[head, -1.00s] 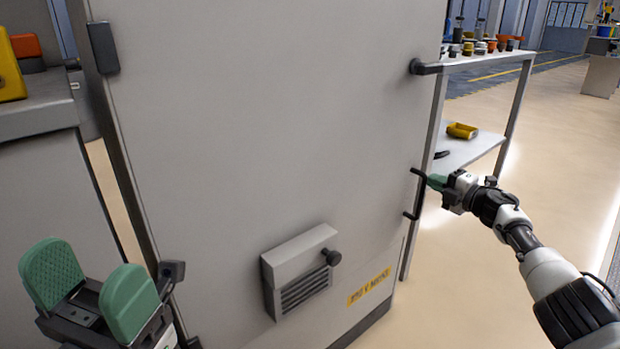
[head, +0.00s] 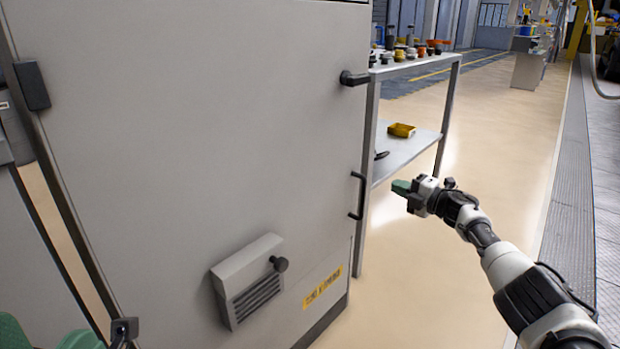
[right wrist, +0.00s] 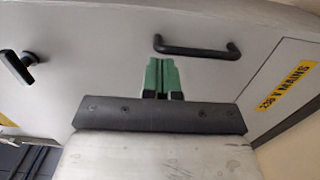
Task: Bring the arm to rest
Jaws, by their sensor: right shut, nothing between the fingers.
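My right gripper (head: 402,187) has its green fingers together and holds nothing. It is in front of the grey cabinet (head: 190,140), to the right of the black bar handle (head: 358,195) and apart from it in the head view. In the right wrist view the shut green fingers (right wrist: 162,75) point at the cabinet face, with the bar handle (right wrist: 197,50) just beyond them. My left gripper (head: 45,343) is cut off at the bottom left corner; only the tops of its two green fingers show, set apart.
A vent box with a black knob (head: 280,264) and a yellow label (head: 323,286) are low on the cabinet. Behind stands a shelf unit (head: 412,68) with several small parts and a yellow bin (head: 401,130). The floor (head: 430,290) to the right is clear.

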